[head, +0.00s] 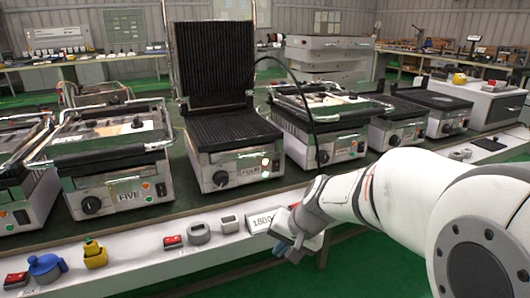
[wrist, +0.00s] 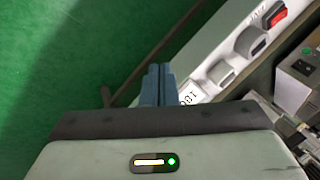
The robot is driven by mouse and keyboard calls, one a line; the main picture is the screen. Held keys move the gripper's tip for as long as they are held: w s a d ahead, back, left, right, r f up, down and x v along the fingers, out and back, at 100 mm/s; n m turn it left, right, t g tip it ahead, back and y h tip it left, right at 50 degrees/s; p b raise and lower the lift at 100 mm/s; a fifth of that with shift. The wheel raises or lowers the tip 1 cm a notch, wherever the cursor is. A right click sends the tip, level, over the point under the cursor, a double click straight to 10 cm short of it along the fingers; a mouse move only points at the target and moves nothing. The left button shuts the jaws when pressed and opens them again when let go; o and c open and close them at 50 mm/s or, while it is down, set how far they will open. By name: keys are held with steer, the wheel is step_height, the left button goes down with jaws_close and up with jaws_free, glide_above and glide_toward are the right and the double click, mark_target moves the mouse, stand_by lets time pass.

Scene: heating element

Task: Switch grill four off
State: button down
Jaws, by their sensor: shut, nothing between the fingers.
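Grill four (head: 232,130) stands in the middle of the bench in the head view, its ribbed lid raised upright.
The white front ledge (head: 140,264) bears a label reading 1800, grey sockets (head: 200,233), red switches (head: 172,242), and yellow and blue plugs. Grill five (head: 115,165) is left of grill four; another closed grill (head: 325,120) is right, with a black cable arching nearby.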

steer(key=w+d+r+m+t+p, duration=0.2)
steer(key=w+m, duration=0.1)
steer(key=w, duration=0.5)
steer(key=w+d+r+m+t+p, duration=0.2)
steer(key=w+d+r+m+p, duration=0.1)
steer(key=w, duration=0.5)
steer(key=w+d+r+m+t+p, duration=0.2)
steer(key=w+d+r+m+p, duration=0.1)
steer(key=w, duration=0.5)
steer(key=shift+d+r+m+h, duration=0.25)
steer(key=shift+m+h, duration=0.15)
steer(key=shift+m, duration=0.3)
steer(key=shift+f, duration=0.1)
